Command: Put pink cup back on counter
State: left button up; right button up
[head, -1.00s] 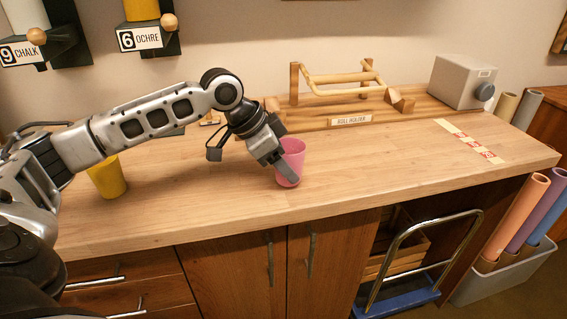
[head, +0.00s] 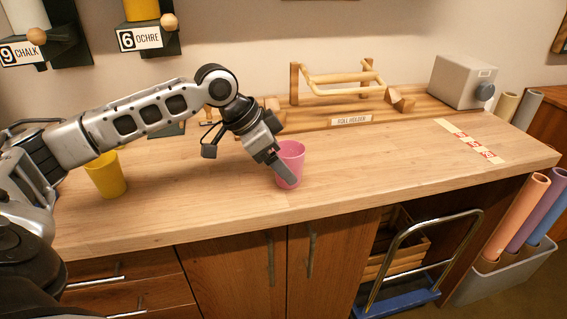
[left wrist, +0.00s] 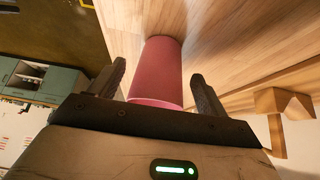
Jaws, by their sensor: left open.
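The pink cup (head: 291,164) stands upright on the wooden counter (head: 350,180), near its front edge. My left gripper (head: 283,168) is at the cup, angled down from the left, with one finger showing in front of its near left side. In the left wrist view the pink cup (left wrist: 158,72) lies between the two spread fingers of my left gripper (left wrist: 162,85). A gap shows on both sides of the cup, so the jaws are open around it. My right gripper is not in view.
A yellow cup (head: 107,176) stands on the counter at the left, below my left arm. A wooden roll holder (head: 345,84) and a grey box (head: 463,82) stand at the back. The counter right of the pink cup is clear up to a labelled strip (head: 470,141).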

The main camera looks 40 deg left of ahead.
pick_arm(q)
jog(key=v, duration=1)
jog(key=shift+r, duration=0.3)
jog(key=shift+s+a, duration=0.1)
jog(key=shift+s, duration=0.05)
